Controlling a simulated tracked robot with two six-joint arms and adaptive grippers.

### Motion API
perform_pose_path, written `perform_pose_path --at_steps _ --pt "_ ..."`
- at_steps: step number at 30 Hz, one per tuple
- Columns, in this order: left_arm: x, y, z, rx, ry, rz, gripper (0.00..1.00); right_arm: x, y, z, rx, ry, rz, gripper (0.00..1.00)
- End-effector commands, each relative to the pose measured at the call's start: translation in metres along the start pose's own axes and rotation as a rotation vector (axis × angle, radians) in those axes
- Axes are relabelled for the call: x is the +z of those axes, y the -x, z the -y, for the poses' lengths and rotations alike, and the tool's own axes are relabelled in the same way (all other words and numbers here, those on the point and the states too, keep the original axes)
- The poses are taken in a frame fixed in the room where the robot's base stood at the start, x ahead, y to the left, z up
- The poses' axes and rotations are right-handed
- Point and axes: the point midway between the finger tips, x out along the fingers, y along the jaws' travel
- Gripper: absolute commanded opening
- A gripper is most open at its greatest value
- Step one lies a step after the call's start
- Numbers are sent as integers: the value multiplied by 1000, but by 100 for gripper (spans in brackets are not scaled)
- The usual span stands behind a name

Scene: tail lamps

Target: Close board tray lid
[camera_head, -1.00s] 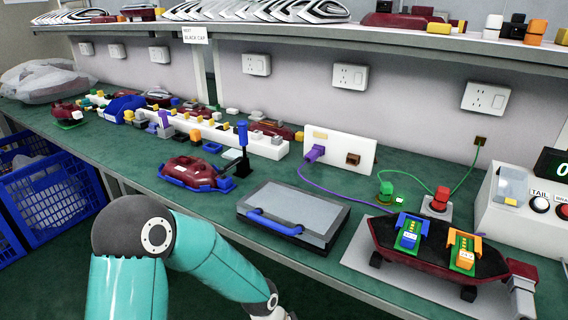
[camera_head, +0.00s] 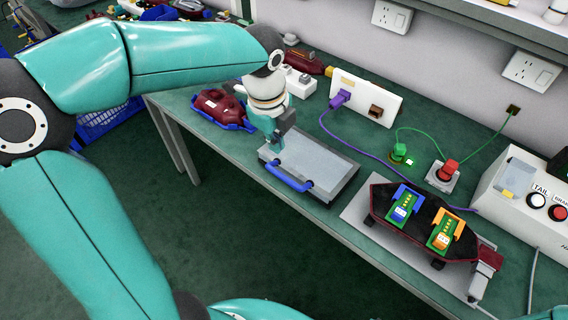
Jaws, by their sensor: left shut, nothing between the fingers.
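The board tray (camera_head: 345,187) is a flat grey box on the green bench, with a blue handle (camera_head: 288,178) along its front edge. Its light grey lid (camera_head: 318,162) looks flat on top; I see no raised panel or gap. My left gripper (camera_head: 277,142) points down over the tray's back left corner, close to the lid. It is shut and empty. Whether its tips touch the lid I cannot tell. My left arm and wrist cover the area behind that corner. My right gripper is not in view.
A red lamp part (camera_head: 222,108) in a blue holder stands left. A purple cable (camera_head: 345,141) runs behind the tray. A control box (camera_head: 520,195) stands at the right.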

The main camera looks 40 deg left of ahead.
Motion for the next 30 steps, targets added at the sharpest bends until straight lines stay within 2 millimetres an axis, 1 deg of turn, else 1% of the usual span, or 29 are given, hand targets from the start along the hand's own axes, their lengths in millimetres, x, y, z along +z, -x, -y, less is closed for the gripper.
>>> perform_pose_path --at_steps 1,9,15,18,21,30 --pt "-1 -11 0 6 -3 0 0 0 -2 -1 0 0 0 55" --pt "-3 -67 2 7 -7 -2 0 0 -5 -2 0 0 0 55" --pt "-4 -100 2 4 -7 -3 0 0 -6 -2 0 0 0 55" --pt "-4 -111 3 2 -7 -2 0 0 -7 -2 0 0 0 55" --pt "-4 -116 3 2 -7 -2 0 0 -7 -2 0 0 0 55" --pt "-4 -119 3 0 -7 -3 0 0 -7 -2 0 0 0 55"
